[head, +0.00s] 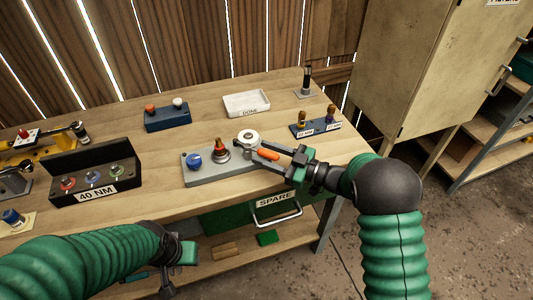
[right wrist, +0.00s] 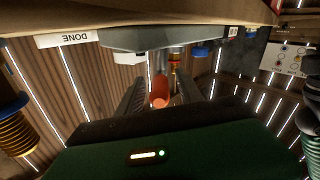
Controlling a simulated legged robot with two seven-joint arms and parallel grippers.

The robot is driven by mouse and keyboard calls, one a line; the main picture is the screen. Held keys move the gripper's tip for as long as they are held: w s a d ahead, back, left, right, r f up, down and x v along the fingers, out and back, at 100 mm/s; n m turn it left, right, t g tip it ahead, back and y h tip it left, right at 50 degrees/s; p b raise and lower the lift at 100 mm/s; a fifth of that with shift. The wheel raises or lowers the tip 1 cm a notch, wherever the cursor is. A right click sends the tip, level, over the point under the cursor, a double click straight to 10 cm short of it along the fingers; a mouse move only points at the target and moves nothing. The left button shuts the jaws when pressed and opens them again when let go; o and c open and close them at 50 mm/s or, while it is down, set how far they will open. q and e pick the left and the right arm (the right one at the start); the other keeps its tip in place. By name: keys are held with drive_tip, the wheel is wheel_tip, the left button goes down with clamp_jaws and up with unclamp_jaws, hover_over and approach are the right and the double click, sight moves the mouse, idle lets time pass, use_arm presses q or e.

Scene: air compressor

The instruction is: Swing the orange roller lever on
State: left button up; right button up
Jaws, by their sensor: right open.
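The orange roller lever (head: 267,154) is on a grey base plate (head: 208,177) on the workbench, beside a white round part (head: 247,138). Its orange end points toward my right gripper (head: 290,158). In the right wrist view the orange end (right wrist: 160,97) sits between the two dark fingers of my right gripper (right wrist: 160,88), with gaps at its sides. The right gripper is open around it. My left gripper (head: 178,262) is low in front of the bench, far from the lever; its fingers are not clear.
The plate also carries a blue knob (head: 193,159) and a red-and-metal fitting (head: 220,150). A black 40 NM box (head: 95,177) stands left. A DONE tray (head: 246,103) and a small blue block (head: 313,128) with posts are behind. A green SPARE drawer (head: 235,219) is below.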

drive_tip(key=shift+d, duration=0.1)
drive_tip(key=v, duration=1.6)
drive_tip(key=shift+d+f, duration=0.15)
drive_tip(key=shift+d, duration=0.25)
drive_tip(key=shift+s, duration=0.15)
drive_tip(key=shift+c, duration=0.2)
